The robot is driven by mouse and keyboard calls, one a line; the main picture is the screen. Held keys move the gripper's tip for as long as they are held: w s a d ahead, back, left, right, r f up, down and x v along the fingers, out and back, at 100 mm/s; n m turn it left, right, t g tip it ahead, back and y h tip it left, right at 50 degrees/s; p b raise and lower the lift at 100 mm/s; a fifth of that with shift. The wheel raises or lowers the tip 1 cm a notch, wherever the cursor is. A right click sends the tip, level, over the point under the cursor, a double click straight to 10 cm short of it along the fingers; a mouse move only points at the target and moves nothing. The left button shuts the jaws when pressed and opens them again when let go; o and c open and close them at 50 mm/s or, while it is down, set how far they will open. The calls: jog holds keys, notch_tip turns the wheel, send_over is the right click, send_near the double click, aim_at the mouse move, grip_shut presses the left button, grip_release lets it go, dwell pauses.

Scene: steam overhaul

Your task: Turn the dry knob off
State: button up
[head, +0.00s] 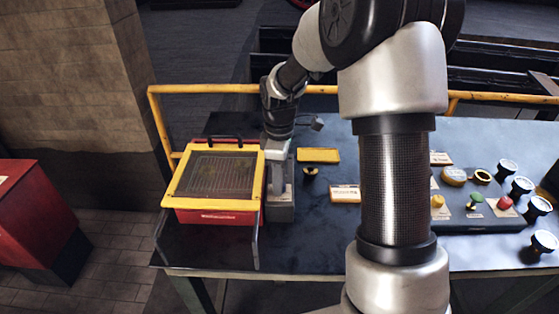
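My gripper (278,150) points down over a grey box-shaped unit (280,212) just right of the yellow-framed red box (213,214). Its fingertips are small and partly hidden, so I cannot tell whether they are open or whether they touch the unit. A small dark knob (310,172) stands right of my gripper, in front of a yellow plate (318,155). No label reading "dry" is legible, so I cannot tell which control is the dry knob.
A dark table (315,245) carries everything, with a yellow rail (215,88) behind. A control panel (465,221) with yellow, green and red controls lies to the right, beside several round gauges (523,185). A red cabinet (35,215) stands left. My arm hides the table's middle.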

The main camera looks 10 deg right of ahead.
notch_tip(320, 180, up, 17)
jog(key=p, duration=0.1)
dwell(0.3)
jog(key=s+r+m+t+p, duration=0.3)
jog(key=s+r+m, duration=0.3)
jog(key=s+r, duration=0.4)
jog(key=s+m+t+p, duration=0.2)
jog(key=s+m, duration=0.5)
jog(key=s, duration=0.6)
jog(key=shift+f+t+p, duration=0.2)
jog(key=shift+t+p, duration=0.1)
jog(key=shift+p, duration=0.15)
